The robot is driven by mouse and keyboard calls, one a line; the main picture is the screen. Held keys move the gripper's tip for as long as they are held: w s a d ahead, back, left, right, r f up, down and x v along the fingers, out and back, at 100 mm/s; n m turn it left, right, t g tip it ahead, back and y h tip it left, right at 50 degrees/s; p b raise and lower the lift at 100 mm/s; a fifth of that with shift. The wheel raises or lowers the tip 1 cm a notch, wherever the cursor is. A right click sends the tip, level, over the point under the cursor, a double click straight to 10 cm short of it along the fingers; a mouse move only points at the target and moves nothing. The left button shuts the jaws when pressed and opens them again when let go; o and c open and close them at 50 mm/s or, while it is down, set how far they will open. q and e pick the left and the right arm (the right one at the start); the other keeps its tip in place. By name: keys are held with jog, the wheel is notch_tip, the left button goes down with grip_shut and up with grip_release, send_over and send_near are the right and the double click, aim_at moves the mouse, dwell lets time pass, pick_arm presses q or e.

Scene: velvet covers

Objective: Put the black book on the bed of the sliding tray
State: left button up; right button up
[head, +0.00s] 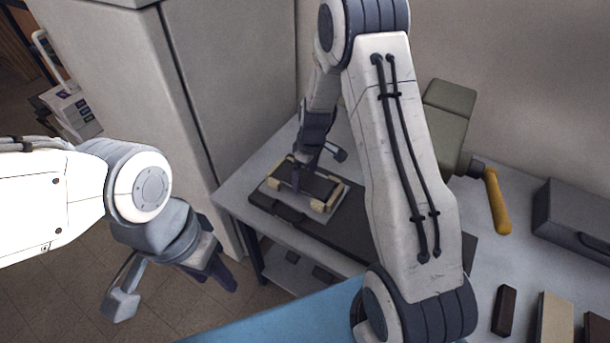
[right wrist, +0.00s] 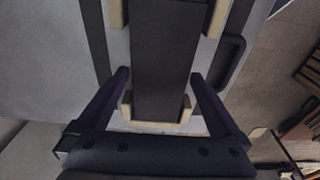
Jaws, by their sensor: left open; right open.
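The black book (head: 318,184) lies flat between tan corner blocks on the pale bed of the sliding tray (head: 341,208), at the far left end of the table. In the right wrist view the book (right wrist: 165,60) runs away from me, with tan blocks at its edges. My right gripper (head: 305,178) is open over the tray; in its wrist view its fingers (right wrist: 158,102) stand apart on either side of the book's near end, with gaps to it. Whether it touches anything below is hidden. My left gripper (head: 222,276) is open and empty, away from the table at left.
A dark base with a handle (head: 283,210) lies along the table under the tray. A green-grey machine with a yellow handle (head: 497,201) stands behind my right arm. A grey box (head: 575,218) and several small blocks (head: 554,318) are at right. A tall cabinet (head: 120,80) stands at left.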

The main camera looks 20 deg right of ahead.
aim_at(308, 183)
jog(key=shift+r, duration=0.5)
notch_tip(308, 183, up, 11)
jog(key=s+b, duration=0.1)
jog(key=s+a+r, duration=0.3)
jog(key=s+a, duration=0.4)
jog(key=s+a+r, duration=0.3)
jog(key=s+a, duration=0.4)
jog(key=s, duration=0.1)
jog(key=s+a+g, duration=0.1)
jog(key=s, duration=1.2)
jog(key=shift+s+a+r, duration=0.2)
jog(key=shift+a+r, duration=0.1)
jog(key=shift+a, duration=0.05)
